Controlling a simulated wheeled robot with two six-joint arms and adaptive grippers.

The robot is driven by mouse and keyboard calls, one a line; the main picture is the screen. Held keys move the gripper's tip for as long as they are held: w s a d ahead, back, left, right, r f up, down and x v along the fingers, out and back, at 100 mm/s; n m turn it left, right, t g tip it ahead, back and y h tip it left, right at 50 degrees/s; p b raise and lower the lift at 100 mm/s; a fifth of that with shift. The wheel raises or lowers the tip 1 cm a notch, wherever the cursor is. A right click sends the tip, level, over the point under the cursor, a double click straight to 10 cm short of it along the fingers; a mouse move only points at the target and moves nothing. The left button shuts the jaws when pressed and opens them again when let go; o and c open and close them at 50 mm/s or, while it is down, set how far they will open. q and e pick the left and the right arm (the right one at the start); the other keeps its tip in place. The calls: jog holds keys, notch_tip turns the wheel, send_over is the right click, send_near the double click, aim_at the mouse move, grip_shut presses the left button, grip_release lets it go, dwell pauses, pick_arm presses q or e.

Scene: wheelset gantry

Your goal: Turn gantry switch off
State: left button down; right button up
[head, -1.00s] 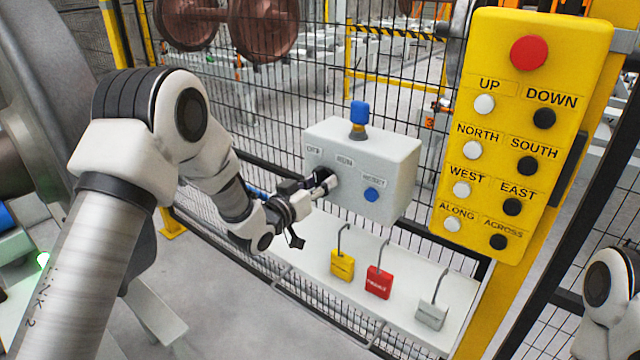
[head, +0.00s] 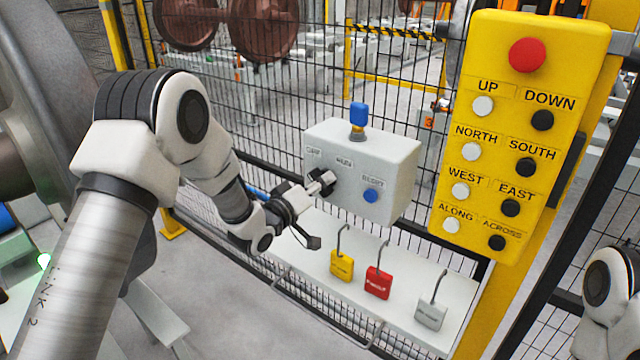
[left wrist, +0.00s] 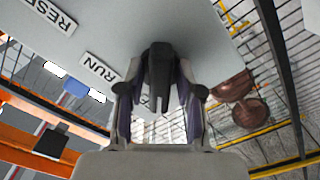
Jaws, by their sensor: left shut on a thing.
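The grey switch box (head: 385,150) hangs on the mesh fence in the middle of the head view. My left gripper (head: 328,180) is at its front face, left of the blue button. In the left wrist view, the black switch handle (left wrist: 159,75) stands between the two fingers of my left gripper (left wrist: 158,100), which is shut on it. A RUN label (left wrist: 99,69) is left of the handle. Another label near the handle is mostly hidden by the fingers. In the head view the gripper covers most of the handle. My right gripper is out of view.
The blue button (head: 371,196) sits under a RESET label. A blue lamp (head: 358,115) tops the box. Yellow (head: 341,264), red (head: 377,282) and grey (head: 431,315) padlocks hang below. A yellow pendant (head: 500,190) with buttons stands right. Mesh fence runs behind.

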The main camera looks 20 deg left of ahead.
pick_arm(q)
jog(key=shift+a+r, duration=0.1)
jog(key=shift+r, duration=0.15)
jog(key=c, duration=1)
grip_release()
jog(key=shift+w, duration=0.1)
jog(key=shift+c, duration=0.2)
jog(key=shift+f, duration=0.1)
jog(key=shift+s+a, duration=0.1)
jog(key=shift+s, duration=0.15)
jog(key=v, duration=1.1)
jog(key=shift+s, duration=0.3)
jog(key=shift+f, duration=0.1)
